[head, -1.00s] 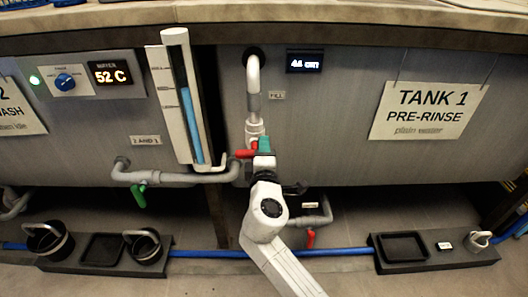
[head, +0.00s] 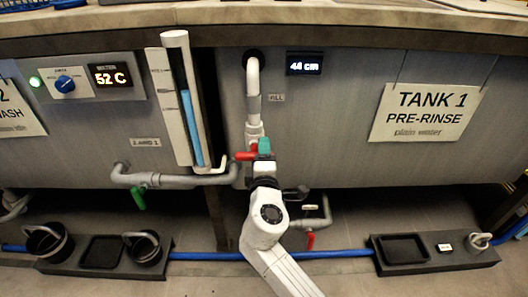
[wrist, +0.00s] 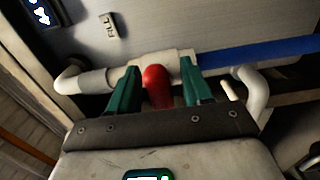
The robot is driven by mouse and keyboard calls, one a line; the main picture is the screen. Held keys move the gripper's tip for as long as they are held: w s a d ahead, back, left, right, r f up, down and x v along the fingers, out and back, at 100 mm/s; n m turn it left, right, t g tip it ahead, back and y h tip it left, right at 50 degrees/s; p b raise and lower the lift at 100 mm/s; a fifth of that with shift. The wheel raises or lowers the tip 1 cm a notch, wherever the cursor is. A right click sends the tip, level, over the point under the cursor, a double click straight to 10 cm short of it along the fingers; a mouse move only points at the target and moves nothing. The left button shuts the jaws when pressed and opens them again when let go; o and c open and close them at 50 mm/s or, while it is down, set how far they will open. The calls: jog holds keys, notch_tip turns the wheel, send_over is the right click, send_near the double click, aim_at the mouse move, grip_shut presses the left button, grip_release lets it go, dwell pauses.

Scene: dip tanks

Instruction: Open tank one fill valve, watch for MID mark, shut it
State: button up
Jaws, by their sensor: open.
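The fill valve's red handle (head: 243,156) sits low on the white fill pipe (head: 253,92) of tank one and points left, across the pipe. My gripper (head: 264,148) is at this valve. In the wrist view the rounded red handle (wrist: 157,84) lies between the open green fingers (wrist: 161,86), with a gap visible on its right side. Whether a finger touches it is hard to tell. The tank one display (head: 304,64) reads 44 cm. A sight tube (head: 190,115) with a blue column stands left of the valve; its small marks are unreadable.
The tank one sign (head: 428,112) hangs at the right. A lower pipe with another red handle (head: 311,241) is below the fill valve. A green-handled valve (head: 139,198) is at the left. Black trays and a blue hose (head: 335,252) lie along the floor.

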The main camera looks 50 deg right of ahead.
jog(key=v, duration=1)
jog(key=shift+p, duration=0.3)
jog(key=s+d+f+m+g+y, duration=0.3)
jog(key=s+f+m+g+y, duration=0.25)
jog(key=s+f, duration=0.4)
jog(key=s+a+f+m+g+y, duration=0.2)
jog(key=s+a+f+g+y, duration=0.2)
jog(key=s+a+f+y, duration=0.6)
notch_tip(320, 180, up, 21)
jog(key=a+h+p, duration=0.1)
jog(key=a+p, duration=0.1)
jog(key=p, duration=2)
jog(key=shift+w, duration=0.45)
jog(key=shift+r+g+h, duration=0.1)
jog(key=shift+g+h, duration=0.15)
jog(key=shift+c, duration=0.6)
